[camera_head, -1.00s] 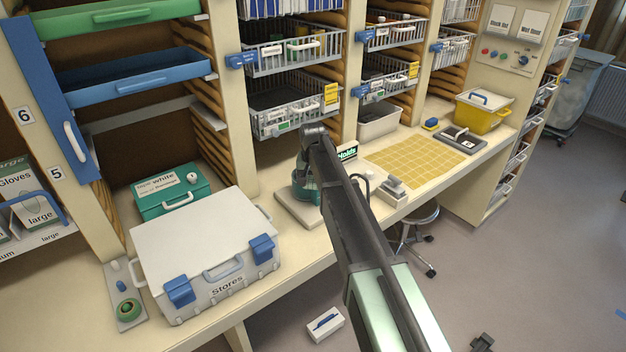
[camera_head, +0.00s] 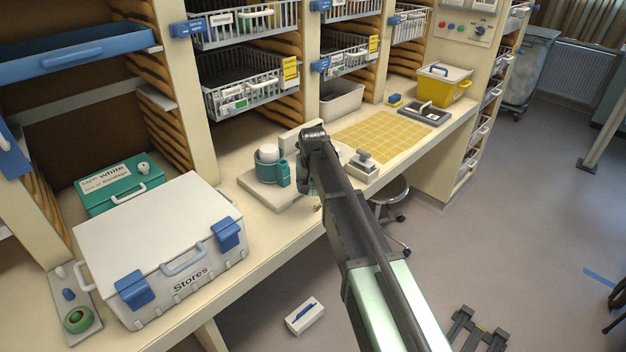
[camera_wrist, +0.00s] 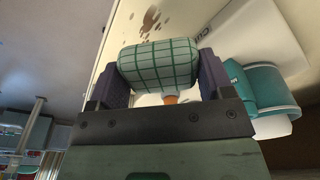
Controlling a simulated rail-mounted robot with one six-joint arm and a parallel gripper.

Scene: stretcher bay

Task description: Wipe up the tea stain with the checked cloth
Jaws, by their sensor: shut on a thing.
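My gripper (camera_wrist: 158,75) is shut on the checked cloth (camera_wrist: 157,58), a rounded grey-green pad with dark green grid lines, held between its two dark fingers in the wrist view. I cannot tell whether the cloth touches the counter. In the head view my arm covers most of the gripper and the cloth, at the counter's front edge.
The Stores case (camera_head: 160,245) fills the left counter. A yellow grid mat (camera_head: 385,135) lies to the right. A stool (camera_head: 390,205) stands below.

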